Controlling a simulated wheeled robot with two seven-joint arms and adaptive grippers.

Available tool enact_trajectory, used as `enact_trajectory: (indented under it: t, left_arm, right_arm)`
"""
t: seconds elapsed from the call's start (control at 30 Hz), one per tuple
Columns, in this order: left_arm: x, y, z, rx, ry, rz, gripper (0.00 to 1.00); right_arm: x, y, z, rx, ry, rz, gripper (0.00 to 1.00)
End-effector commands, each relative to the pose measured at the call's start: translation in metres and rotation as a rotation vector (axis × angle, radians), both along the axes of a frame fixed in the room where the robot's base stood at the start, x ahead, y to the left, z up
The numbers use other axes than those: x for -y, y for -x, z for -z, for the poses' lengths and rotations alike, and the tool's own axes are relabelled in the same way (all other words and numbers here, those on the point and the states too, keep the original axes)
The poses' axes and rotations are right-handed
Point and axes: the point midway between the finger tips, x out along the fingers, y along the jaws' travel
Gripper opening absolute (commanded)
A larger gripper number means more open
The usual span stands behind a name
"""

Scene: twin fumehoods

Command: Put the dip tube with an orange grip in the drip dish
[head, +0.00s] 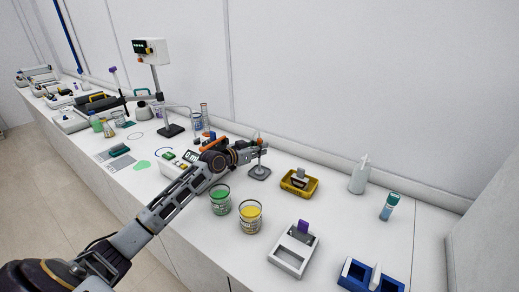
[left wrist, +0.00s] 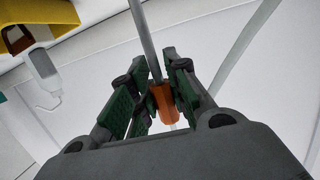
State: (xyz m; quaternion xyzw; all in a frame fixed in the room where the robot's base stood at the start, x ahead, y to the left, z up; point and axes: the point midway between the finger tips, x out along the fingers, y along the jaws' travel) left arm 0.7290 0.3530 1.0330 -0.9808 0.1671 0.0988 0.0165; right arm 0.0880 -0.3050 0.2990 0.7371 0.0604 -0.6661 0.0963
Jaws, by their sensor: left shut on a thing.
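My left gripper (head: 258,148) is at the middle of the head view, above a small grey square base (head: 259,174). In the left wrist view, its green-padded fingers (left wrist: 158,100) are closed around an orange grip (left wrist: 165,103). This is the orange grip of the dip tube, whose thin grey shaft (left wrist: 143,35) runs up out of the picture between the fingers. In the head view, the gripper mostly hides the tube. I cannot tell for sure which thing is the drip dish. My right gripper is not in view.
A yellow tray (head: 288,187) stands just right of the gripper. Beakers of green (head: 220,202) and yellow liquid (head: 250,219) stand in front. A white holder (head: 291,265), a blue rack (head: 354,272), a white bottle (head: 358,180) and a teal-capped vial (head: 388,210) stand further right.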

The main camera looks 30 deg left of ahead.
Motion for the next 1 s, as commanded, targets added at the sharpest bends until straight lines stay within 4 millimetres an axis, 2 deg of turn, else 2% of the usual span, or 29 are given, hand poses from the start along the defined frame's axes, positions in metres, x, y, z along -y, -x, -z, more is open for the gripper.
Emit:
enact_trajectory:
  t: [0.3, 0.33, 0.47, 1.0]
  left_arm:
    - [0.000, 0.000, 0.003, 0.000, 0.000, 0.000, 0.00]
    - [0.000, 0.000, 0.003, 0.000, 0.000, 0.001, 0.21]
    - [0.000, 0.000, 0.002, 0.000, 0.000, 0.000, 0.38]
    - [0.000, 0.000, -0.002, 0.000, 0.000, 0.000, 0.39]
  right_arm:
    - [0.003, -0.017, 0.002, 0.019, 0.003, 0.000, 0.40]
    - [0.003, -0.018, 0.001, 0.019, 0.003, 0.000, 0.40]
    - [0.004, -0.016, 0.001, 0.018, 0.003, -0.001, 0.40]
    - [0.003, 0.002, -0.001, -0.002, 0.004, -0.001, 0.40]
